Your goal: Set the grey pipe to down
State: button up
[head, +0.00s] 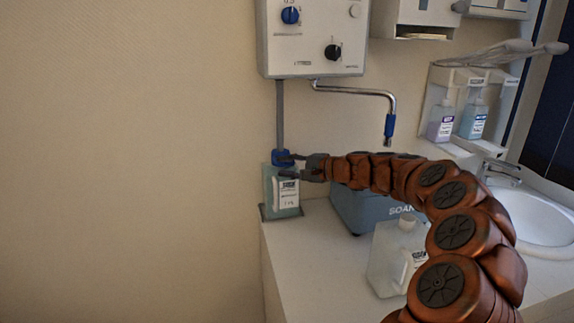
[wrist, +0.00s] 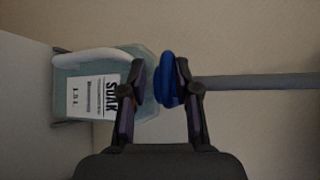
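The grey pipe (head: 280,112) hangs straight down along the wall from the white wall unit and ends in a blue tip (head: 281,157). In the wrist view the pipe (wrist: 255,82) runs sideways, with its blue end (wrist: 168,80) between my fingers. My gripper (head: 290,166) is at the pipe's lower end, just above a clear soap bottle (head: 270,182). In the wrist view my gripper (wrist: 160,70) is open, with one finger close against the blue end and a gap on the other side. I cannot tell whether that finger touches it.
The wall unit (head: 312,60) has knobs and a bent metal spout (head: 358,91) with a blue tip. A blue-grey box (head: 352,207) and another soap bottle (head: 392,258) stand on the counter (head: 315,270) beneath and beside my arm. A sink (head: 535,215) is at right.

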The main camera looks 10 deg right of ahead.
jog(key=shift+o, duration=1.1)
jog(key=shift+w+f, duration=0.1)
jog(key=v, duration=1.2)
jog(key=s+a+n+g+h+p, duration=0.25)
jog(key=s+a+n+g, duration=0.55)
jog(key=s+a, duration=1.2)
jog(key=s+f+n+g+h+p, duration=0.1)
jog(key=s+f+n+g+h, duration=0.3)
jog(key=s, duration=0.7)
jog(key=s+d+f+h+p, duration=0.1)
jog(key=s+d+f+h, duration=0.1)
jog(key=s+d, duration=0.3)
jog(key=s+d+f+m+h+p, duration=0.1)
jog(key=s+d+f, duration=0.3)
jog(key=s, duration=0.6)
jog(key=shift+s+d+g+h, duration=0.35)
jog(key=shift+d+h, duration=0.5)
jog(key=shift+d, duration=0.35)
